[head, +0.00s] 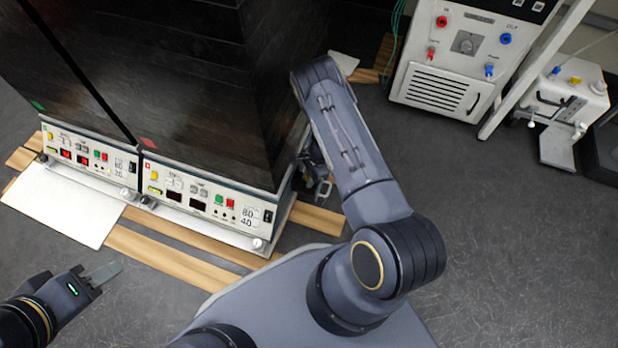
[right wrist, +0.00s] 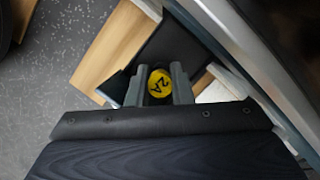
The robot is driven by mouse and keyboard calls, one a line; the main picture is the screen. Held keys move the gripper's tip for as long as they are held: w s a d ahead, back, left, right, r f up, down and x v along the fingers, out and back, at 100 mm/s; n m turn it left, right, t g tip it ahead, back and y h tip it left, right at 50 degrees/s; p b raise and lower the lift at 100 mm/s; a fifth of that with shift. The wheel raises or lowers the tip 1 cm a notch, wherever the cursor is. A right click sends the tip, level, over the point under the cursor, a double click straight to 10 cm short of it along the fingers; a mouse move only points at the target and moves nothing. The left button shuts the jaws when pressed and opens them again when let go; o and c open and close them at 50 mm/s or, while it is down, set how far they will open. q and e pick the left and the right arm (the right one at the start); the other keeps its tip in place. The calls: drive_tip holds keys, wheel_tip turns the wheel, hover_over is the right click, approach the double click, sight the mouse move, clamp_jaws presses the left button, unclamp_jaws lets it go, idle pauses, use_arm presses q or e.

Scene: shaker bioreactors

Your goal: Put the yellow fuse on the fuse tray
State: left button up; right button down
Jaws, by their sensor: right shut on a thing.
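The yellow fuse (right wrist: 161,83), marked "2A", sits between the two fingers of my right gripper (right wrist: 161,88) in the right wrist view, and the gripper is shut on it. A dark flat surface (right wrist: 172,46) shows just beyond the fuse; I cannot tell whether it is the fuse tray or whether the fuse touches it. In the head view my right gripper (head: 321,188) is mostly hidden behind my forearm, beside the right side of the black bioreactor. My left gripper (head: 101,274) is low at the left, apart from everything; its finger gap is not clear.
Two black bioreactors with control panels (head: 205,202) stand on wooden slats (head: 165,258). A white plate (head: 65,203) lies in front of the left one. A white power unit (head: 440,75) and a small white device (head: 570,103) stand at the right.

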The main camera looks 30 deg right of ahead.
drive_tip(key=shift+r, duration=0.2)
drive_tip(key=shift+r+p, duration=0.3)
drive_tip(key=shift+r, duration=0.15)
drive_tip(key=shift+r, duration=0.1)
drive_tip(key=shift+r+p, duration=1)
drive_tip(key=shift+r, duration=0.4)
